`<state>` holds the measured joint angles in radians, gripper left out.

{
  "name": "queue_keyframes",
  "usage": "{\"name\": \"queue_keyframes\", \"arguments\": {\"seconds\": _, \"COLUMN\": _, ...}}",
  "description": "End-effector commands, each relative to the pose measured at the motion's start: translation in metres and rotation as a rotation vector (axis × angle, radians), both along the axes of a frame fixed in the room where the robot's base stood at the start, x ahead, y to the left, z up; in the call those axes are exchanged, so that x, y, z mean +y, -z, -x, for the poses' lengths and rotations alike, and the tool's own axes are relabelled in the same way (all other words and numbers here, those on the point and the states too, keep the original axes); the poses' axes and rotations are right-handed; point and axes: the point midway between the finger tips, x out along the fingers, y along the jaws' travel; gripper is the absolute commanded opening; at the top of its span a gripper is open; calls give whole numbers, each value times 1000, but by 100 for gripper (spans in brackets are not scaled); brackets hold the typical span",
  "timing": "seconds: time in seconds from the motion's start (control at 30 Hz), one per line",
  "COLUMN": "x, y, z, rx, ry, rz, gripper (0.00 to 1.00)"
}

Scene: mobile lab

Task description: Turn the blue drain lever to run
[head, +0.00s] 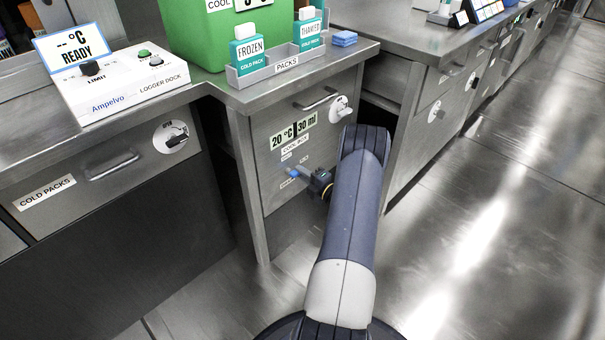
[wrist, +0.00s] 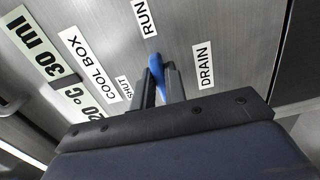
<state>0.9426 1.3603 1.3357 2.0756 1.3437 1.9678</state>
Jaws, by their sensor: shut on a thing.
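The blue drain lever (wrist: 156,66) is on the grey cabinet front, between the labels SHUT (wrist: 136,88), RUN (wrist: 149,18) and DRAIN (wrist: 204,66). In the wrist view its visible end is near the RUN label. My gripper (wrist: 160,85) is shut on the lever, with a dark finger on each side of it. In the head view, the lever (head: 298,172) shows as a small blue piece beside my gripper (head: 312,180). The lever's pivot is hidden by my gripper.
The COOL BOX label (head: 295,146) is above the lever. A drawer handle (head: 316,99) and a round latch knob (head: 342,108) stick out higher up. A green box (head: 205,45) and a cold pack rack (head: 276,69) stand on the counter. Open floor lies right.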

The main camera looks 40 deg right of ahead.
Motion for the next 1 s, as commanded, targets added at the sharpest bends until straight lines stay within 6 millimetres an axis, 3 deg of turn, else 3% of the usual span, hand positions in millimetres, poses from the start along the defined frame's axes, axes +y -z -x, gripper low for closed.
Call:
{"name": "queue_keyframes", "arguments": {"seconds": 0.37, "x": 0, "y": 1, "z": 0, "rx": 2, "ry": 2, "rz": -7, "gripper": 0}}
{"name": "queue_keyframes", "arguments": {"seconds": 0.4, "x": 0, "y": 1, "z": 0, "rx": 2, "ry": 2, "rz": -7, "gripper": 14}}
{"name": "queue_keyframes", "arguments": {"seconds": 0.63, "x": 0, "y": 1, "z": 0, "rx": 0, "ry": 1, "rz": -6, "gripper": 33}}
{"name": "queue_keyframes", "arguments": {"seconds": 1.0, "x": -1, "y": -1, "z": 9, "rx": 1, "ry": 3, "rz": -6, "gripper": 35}}
